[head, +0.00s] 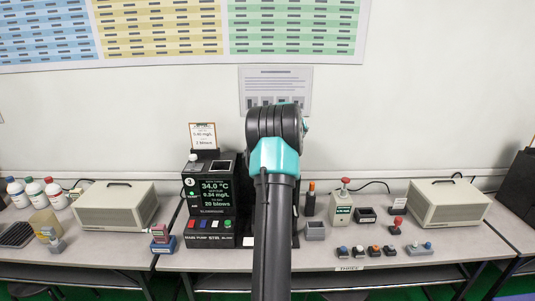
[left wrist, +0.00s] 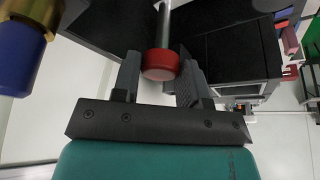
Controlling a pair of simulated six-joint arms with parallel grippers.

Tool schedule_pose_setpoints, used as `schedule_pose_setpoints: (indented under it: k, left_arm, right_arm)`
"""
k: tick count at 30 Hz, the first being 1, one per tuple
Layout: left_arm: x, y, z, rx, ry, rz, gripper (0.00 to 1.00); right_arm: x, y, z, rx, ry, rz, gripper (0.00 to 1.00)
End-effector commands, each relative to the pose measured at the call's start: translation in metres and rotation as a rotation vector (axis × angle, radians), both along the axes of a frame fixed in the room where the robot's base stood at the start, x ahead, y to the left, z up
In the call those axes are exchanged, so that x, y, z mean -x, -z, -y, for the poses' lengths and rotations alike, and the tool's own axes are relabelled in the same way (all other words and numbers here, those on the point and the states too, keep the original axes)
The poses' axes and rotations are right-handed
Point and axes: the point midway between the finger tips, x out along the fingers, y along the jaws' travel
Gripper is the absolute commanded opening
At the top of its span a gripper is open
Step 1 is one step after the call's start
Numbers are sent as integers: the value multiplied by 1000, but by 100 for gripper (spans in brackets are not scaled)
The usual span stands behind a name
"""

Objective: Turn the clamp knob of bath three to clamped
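One arm comes up from the bottom middle of the head view, and its gripper is hidden behind its own wrist. In the left wrist view my left gripper (left wrist: 160,80) has its two fingers on either side of a red knob (left wrist: 160,65) on a metal rod. The fingers stand about the knob's width apart and appear to touch it. A black unit marked 3 (head: 215,198) with a lit display stands just left of the arm, partly hidden by it. The knob is hidden in the head view. My right gripper is out of view.
A beige box (head: 115,206) stands left and another (head: 447,203) right. A small tester with a red top (head: 342,208) and several small coloured blocks stand right of the arm. In the left wrist view a blue and gold part (left wrist: 22,50) is close at left.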

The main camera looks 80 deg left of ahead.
Motion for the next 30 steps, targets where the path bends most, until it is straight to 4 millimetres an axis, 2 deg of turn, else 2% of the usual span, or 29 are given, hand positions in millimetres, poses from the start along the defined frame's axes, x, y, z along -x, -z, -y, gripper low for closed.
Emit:
schedule_pose_setpoints:
  k: [1, 6, 17, 23, 30]
  left_arm:
    - [0, 0, 0, 1, 0, -1, 45]
    - [0, 0, 0, 0, 1, 0, 61]
    - [-1, -4, 1, -1, 2, 0, 62]
    - [-6, -25, 8, -3, 3, 1, 62]
    - [-16, -66, 22, -3, 3, 1, 62]
  right_arm:
    - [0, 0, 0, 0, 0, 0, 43]
    - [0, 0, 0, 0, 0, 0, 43]
    - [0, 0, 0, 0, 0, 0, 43]
    - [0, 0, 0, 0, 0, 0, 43]
    - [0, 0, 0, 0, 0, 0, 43]
